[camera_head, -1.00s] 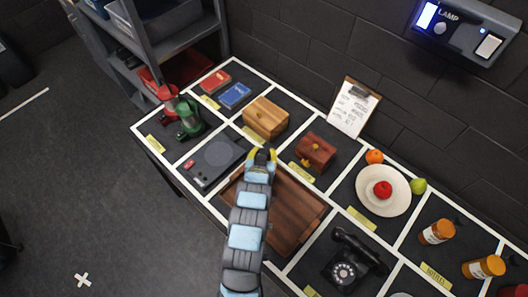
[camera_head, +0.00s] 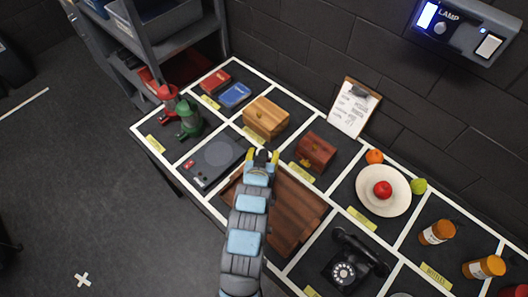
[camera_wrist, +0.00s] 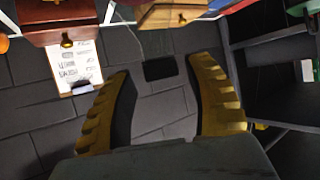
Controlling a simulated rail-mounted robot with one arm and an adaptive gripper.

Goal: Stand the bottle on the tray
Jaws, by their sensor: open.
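The brown wooden tray (camera_head: 303,208) lies in a front-middle section, partly hidden by my arm. My gripper (camera_head: 262,155) is over the counter just behind the tray, well left of both bottles. In the wrist view my gripper (camera_wrist: 162,80) has its two yellow fingers spread apart with nothing between them. No bottle shows in the wrist view.
Around the tray are a turntable (camera_head: 213,160), a wooden box (camera_head: 266,117), a small brown chest (camera_head: 315,151) and a black telephone (camera_head: 354,262). A plate (camera_head: 372,201) with a red fruit lies between chest and bottles. A clipboard (camera_head: 353,108) leans on the wall.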

